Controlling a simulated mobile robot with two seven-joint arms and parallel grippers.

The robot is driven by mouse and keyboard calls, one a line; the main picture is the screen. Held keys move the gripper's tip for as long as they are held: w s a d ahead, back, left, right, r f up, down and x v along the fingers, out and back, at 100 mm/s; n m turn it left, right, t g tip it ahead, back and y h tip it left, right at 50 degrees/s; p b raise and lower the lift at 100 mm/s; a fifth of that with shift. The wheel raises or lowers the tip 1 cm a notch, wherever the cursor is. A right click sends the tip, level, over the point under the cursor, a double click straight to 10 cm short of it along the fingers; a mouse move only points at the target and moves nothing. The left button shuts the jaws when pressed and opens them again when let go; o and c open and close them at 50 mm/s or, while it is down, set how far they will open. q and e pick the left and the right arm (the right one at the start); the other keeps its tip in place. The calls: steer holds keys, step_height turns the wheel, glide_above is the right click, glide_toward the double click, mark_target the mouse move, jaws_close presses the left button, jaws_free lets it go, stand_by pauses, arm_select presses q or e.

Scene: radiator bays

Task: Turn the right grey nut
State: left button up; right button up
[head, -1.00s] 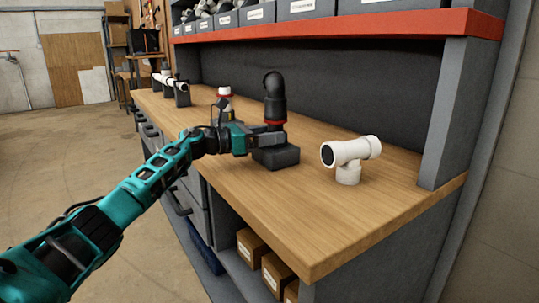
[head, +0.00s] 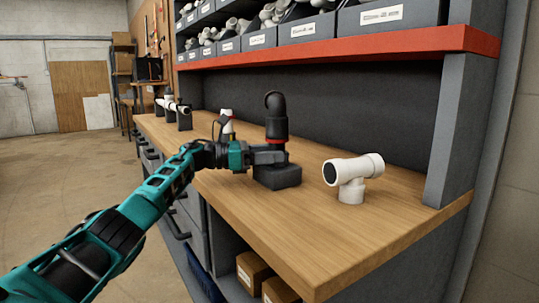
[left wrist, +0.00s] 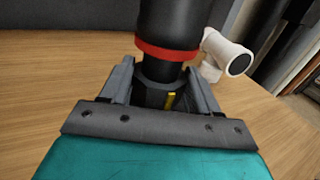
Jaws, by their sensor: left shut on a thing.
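A black elbow pipe (head: 275,115) with a red ring stands upright on a dark block (head: 278,178) on the workbench. In the left wrist view, a dark grey nut (left wrist: 156,97) with a yellow mark sits below the red ring (left wrist: 166,52). My left gripper (head: 268,153) comes in from the left at the foot of the pipe. Its fingers lie on both sides of the nut in the left wrist view (left wrist: 160,90), shut on it. In the head view the gripper largely hides the nut. My right gripper is not in view.
A white tee fitting (head: 352,176) stands on the workbench (head: 330,235) to the right. A white fitting with a red ring (head: 227,123) stands behind my left gripper, and white piping (head: 172,106) is farther back. A red-edged shelf (head: 350,46) with bins overhangs the bench.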

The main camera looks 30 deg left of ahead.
arm_select(q)
steer(key=shift+d+r, duration=0.1)
steer(key=shift+r, duration=0.1)
steer(key=o, duration=0.9)
steer(key=shift+w+d, duration=0.1)
steer(key=shift+w, duration=0.05)
steer(key=shift+o, duration=0.8)
steer(key=shift+f, duration=0.15)
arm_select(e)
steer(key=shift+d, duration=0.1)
arm_select(q)
steer(key=p+v, duration=0.1)
steer(key=v, duration=1.1)
steer(key=shift+s+a, duration=0.35)
steer(key=shift+a, duration=0.05)
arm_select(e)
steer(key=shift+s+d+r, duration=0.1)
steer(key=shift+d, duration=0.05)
